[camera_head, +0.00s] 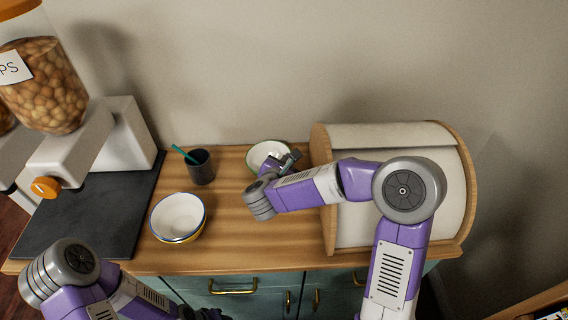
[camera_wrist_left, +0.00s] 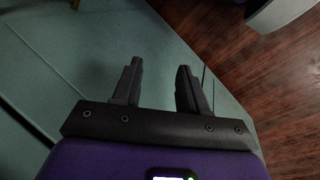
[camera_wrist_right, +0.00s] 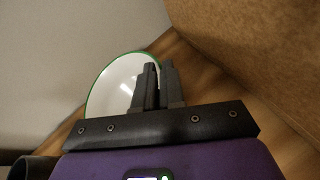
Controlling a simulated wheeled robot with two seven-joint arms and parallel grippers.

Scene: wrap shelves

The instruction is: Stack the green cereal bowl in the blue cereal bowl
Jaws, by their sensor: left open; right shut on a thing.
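The green cereal bowl (camera_head: 264,152), white inside with a green rim, is at the back of the counter; it also shows in the right wrist view (camera_wrist_right: 112,88). My right gripper (camera_head: 289,159) is shut on its right rim, with the fingers (camera_wrist_right: 159,75) close together there. I cannot tell whether the bowl still touches the counter. The blue cereal bowl (camera_head: 179,214), white inside with a dark blue rim, sits nearer the front left, apparently in a yellow bowl (camera_head: 187,240). My left gripper (camera_wrist_left: 160,66) is open and empty, low before the teal cabinet front.
A dark cup (camera_head: 201,168) with a teal stick stands between the bowls and the dispenser. A dark slab (camera_head: 95,215) and a cereal dispenser (camera_head: 125,140) are at left. A wooden bread box (camera_head: 330,225) stands close right of the green bowl. The counter between the bowls is clear.

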